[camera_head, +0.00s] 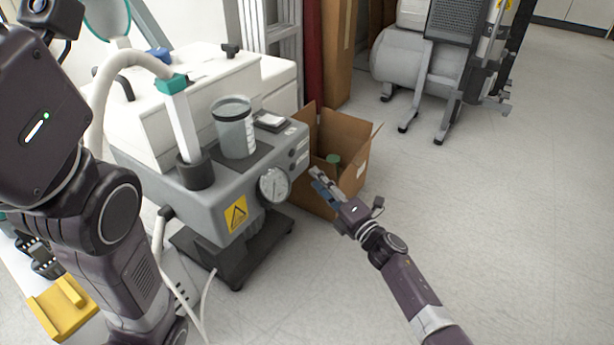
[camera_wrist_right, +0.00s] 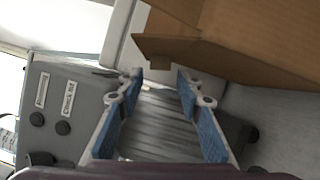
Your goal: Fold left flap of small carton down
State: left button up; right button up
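The small brown carton (camera_head: 350,181) stands on the floor just right of the grey compressor unit, its top open. Its left flap (camera_head: 308,120) stands up beside the unit, and another flap leans outward at the right. A green object (camera_head: 333,159) shows inside. My right gripper (camera_head: 317,180) is at the carton's near left side, close to the unit. In the wrist view the right gripper (camera_wrist_right: 158,82) is open, with nothing between its blue-padded fingers. There the carton (camera_wrist_right: 240,35) is beyond and above the fingertips. My left arm shows, but its gripper is out of frame.
The grey unit (camera_head: 222,204) with a gauge (camera_head: 273,185) and clear jar (camera_head: 233,128) stands close left of the right gripper. A tall cardboard box (camera_head: 338,50) stands behind the carton. Floor to the right is clear, up to a grey tank (camera_head: 402,62).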

jog(key=b+x, duration=0.3)
jog(key=x, duration=0.2)
jog(key=shift+w+a, duration=0.15)
jog(key=shift+w, duration=0.1)
jog(key=shift+c, duration=0.5)
jog(key=c, duration=0.8)
